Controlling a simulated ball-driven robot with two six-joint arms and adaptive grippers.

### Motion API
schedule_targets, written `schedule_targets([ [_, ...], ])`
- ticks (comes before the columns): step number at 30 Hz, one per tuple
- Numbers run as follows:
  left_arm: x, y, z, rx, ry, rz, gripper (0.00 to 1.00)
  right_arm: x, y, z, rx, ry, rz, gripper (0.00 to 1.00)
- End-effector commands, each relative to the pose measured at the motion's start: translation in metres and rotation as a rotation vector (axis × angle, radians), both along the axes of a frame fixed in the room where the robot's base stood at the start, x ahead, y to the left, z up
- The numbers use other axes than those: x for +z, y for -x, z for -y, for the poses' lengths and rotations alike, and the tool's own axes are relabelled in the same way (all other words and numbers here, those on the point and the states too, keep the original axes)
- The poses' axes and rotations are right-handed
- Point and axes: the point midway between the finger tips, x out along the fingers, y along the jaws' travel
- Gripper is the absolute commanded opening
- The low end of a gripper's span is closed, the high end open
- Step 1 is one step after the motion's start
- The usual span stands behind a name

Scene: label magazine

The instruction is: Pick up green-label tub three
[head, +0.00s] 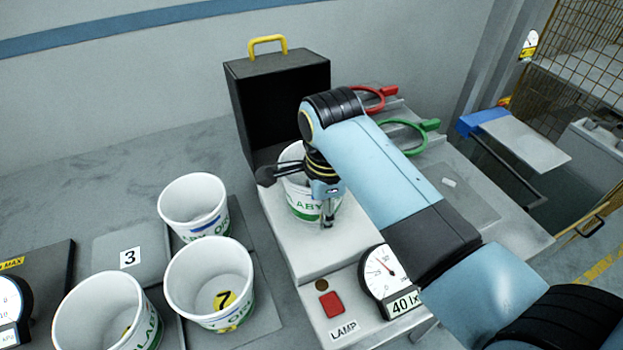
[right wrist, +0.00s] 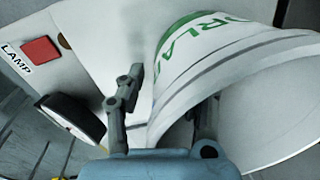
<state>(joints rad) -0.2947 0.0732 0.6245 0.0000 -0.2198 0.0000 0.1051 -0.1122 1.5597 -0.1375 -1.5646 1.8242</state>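A white tub with green lettering and a green band (head: 302,203) stands on the pale platform of the lamp box, partly hidden by my right gripper. Its number does not show. My right gripper (head: 312,198) is at this tub, one finger in front of its outer wall. In the right wrist view, the tub (right wrist: 215,70) lies between and beyond the fingers of the gripper (right wrist: 168,100). The left finger stands apart from the wall with a visible gap; the right finger is partly hidden by the tub. The gripper looks open. My left gripper is out of view.
Other tubs stand left: one with a blue stripe (head: 193,207), one with a 7 inside (head: 209,284), another at front (head: 107,312). A plate marked 3 (head: 130,258) is beside them. A black box (head: 277,100), a dial (head: 384,272) and red and green rings (head: 410,135) surround the platform.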

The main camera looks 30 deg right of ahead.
Motion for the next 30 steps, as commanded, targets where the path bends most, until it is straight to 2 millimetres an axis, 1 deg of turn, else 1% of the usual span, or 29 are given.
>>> schedule_targets([
  [2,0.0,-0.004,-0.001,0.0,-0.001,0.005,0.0,-0.002,0.002,-0.001,0.0,-0.002,-0.006,0.34],
  [4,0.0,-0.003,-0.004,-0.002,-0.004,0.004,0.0,-0.002,0.002,-0.001,0.001,0.0,-0.006,0.34],
  [9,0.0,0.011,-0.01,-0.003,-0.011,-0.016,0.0,-0.002,0.002,0.0,0.001,0.0,-0.006,0.11],
  [12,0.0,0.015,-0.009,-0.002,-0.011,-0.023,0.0,-0.002,0.002,0.0,0.001,0.0,-0.005,0.0],
  [24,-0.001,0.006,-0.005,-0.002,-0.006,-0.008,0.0,0.0,0.001,0.0,0.001,-0.001,-0.005,0.0],
  [26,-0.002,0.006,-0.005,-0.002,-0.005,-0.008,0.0,0.003,0.001,0.0,0.001,-0.001,-0.005,0.0],
  [30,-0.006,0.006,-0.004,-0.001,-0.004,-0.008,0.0,0.017,0.0,-0.001,0.001,-0.001,-0.002,0.0],
])
